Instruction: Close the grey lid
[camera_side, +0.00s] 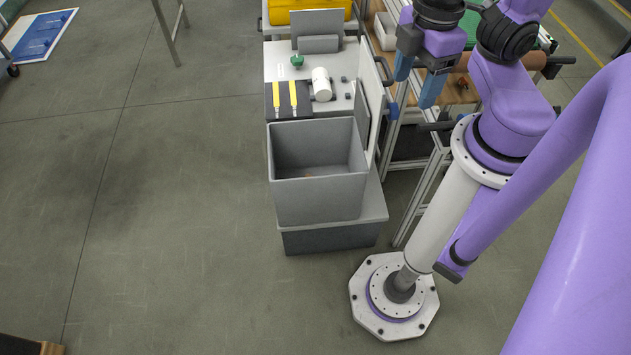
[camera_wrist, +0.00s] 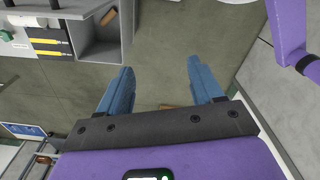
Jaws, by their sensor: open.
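A grey open-topped bin (camera_side: 318,200) stands at the near end of a grey workbench. The grey lid (camera_side: 362,115) appears to be the upright panel along the bin's right side, standing open. In the wrist view the bin (camera_wrist: 90,50) is at the upper left, and the lid's edge is hard to make out there. My gripper (camera_side: 412,90) hangs to the right of the lid, apart from it, with its blue fingers spread and nothing between them. The wrist view shows the same open gripper (camera_wrist: 160,66) over bare floor.
On the bench behind the bin are two yellow-handled tools (camera_side: 285,95), a white cylinder (camera_side: 321,85) and a green object (camera_side: 297,61). A metal-framed table (camera_side: 425,180) stands close on the right. The floor to the left (camera_side: 180,190) is clear.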

